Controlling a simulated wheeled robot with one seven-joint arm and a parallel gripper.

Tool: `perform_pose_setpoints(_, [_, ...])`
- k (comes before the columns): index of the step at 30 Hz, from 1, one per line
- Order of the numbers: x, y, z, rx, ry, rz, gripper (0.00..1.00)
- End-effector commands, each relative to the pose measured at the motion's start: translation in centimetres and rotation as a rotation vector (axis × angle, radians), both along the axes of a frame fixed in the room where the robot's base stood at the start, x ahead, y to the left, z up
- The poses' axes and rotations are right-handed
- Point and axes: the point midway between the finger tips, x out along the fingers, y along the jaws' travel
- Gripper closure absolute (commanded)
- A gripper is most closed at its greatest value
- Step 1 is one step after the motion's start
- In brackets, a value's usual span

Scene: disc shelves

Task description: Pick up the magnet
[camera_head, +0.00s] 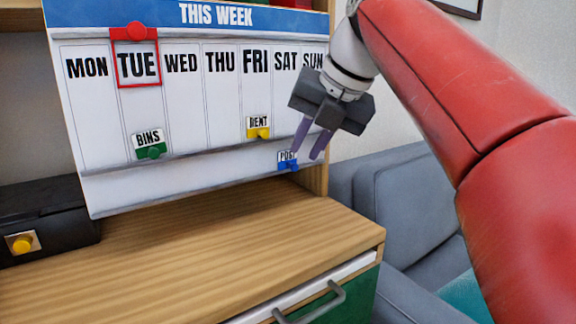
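Several magnets are on a white weekly board. A blue magnet labelled "POST" (288,165) sits at the board's lower right, on the strip below the day columns. A green magnet labelled "BINS" (151,151) is low under TUE, and a yellow magnet labelled "DENT" (259,132) is low under FRI. A red frame with a red knob (137,33) surrounds TUE. My gripper (305,156) points down at the board's right edge, with its two purple-grey fingers apart. The left fingertip overlaps the POST label in the picture; I cannot tell whether they touch. Nothing shows between the fingers.
The board (110,190) stands tilted over a wooden cabinet top (200,245), which is clear in front. A drawer handle (318,305) juts out below. A grey sofa (400,205) is at right.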

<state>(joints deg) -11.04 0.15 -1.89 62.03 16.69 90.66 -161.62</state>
Motion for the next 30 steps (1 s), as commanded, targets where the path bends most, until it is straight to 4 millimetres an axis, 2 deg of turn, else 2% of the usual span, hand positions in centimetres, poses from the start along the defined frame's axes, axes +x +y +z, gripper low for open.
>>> perform_pose_setpoints(1, [0.5,0.4,-0.9,-0.001,0.003,0.002,0.81])
perform_pose_setpoints(7, [1.5,1.2,-2.9,-0.001,0.001,0.000,0.81])
perform_pose_setpoints(15, [1.6,1.3,-3.0,0.000,-0.001,-0.001,0.81])
perform_pose_setpoints(20, [1.6,1.3,-3.0,0.000,-0.001,-0.001,1.00])
perform_pose_setpoints(30, [1.6,1.3,-2.9,0.001,0.000,-0.002,1.00])
